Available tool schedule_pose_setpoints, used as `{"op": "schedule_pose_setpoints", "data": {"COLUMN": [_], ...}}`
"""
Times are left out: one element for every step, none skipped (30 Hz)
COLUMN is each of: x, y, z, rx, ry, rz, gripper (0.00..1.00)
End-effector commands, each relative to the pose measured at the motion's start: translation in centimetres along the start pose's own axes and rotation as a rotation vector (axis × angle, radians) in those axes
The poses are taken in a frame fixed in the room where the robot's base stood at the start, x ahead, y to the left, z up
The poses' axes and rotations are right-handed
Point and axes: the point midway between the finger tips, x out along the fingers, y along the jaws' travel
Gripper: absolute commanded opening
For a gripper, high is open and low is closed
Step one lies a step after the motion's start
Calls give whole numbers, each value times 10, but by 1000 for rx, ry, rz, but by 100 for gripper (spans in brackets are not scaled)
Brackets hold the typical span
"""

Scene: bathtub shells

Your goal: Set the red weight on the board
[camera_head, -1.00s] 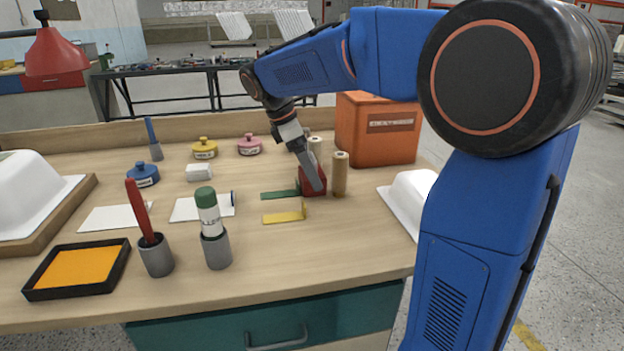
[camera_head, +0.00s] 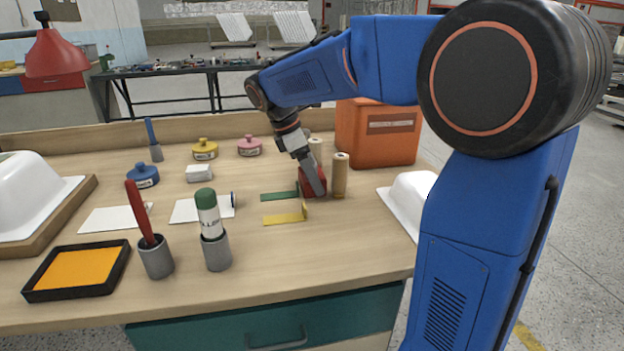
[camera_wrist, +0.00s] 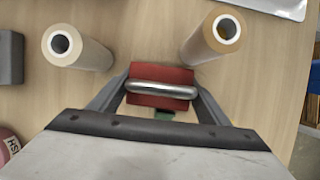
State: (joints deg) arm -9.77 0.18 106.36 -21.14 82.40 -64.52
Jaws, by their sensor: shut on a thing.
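The red weight (camera_head: 308,183) is a red block with a rounded metal handle, on or just above the bench beside two tan rolls. It also shows in the wrist view (camera_wrist: 160,76). My gripper (camera_head: 318,187) is shut on the weight, one finger at each side in the wrist view (camera_wrist: 160,92). The finger hides part of the weight in the head view, and I cannot tell if its base touches the bench. A wooden board (camera_head: 65,207) lies at the far left of the bench, with a white tub shell (camera_head: 30,200) on it.
The tan rolls (camera_head: 340,177) stand close to the weight, with an orange box (camera_head: 378,140) behind. Green (camera_head: 280,196) and yellow (camera_head: 284,219) strips lie nearby. Labelled pots, grey cups (camera_head: 216,252) and an orange tray (camera_head: 78,267) stand between weight and board. Another white shell (camera_head: 405,198) is right.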

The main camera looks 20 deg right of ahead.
Motion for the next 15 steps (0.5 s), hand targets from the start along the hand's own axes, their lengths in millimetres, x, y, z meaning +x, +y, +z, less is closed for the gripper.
{"op": "schedule_pose_setpoints", "data": {"x": [-2,-2,-2,-3,-4,-6,-8,-11,-15,-18,-22,-27,-31,-36,-43], "y": [0,0,0,0,0,0,0,0,0,1,1,0,0,1,0], "z": [1,1,1,2,2,3,4,5,6,7,9,11,13,15,18], "rx": [1,1,1,1,1,1,1,1,1,1,1,2,2,3,3], "ry": [0,0,0,0,0,0,0,0,0,1,1,1,1,2,1], "rz": [2,3,3,3,3,3,3,3,3,4,5,4,4,6,5], "gripper": [8,8,8,8,8,8,8,8,8,8,8,8,8,8,8]}}
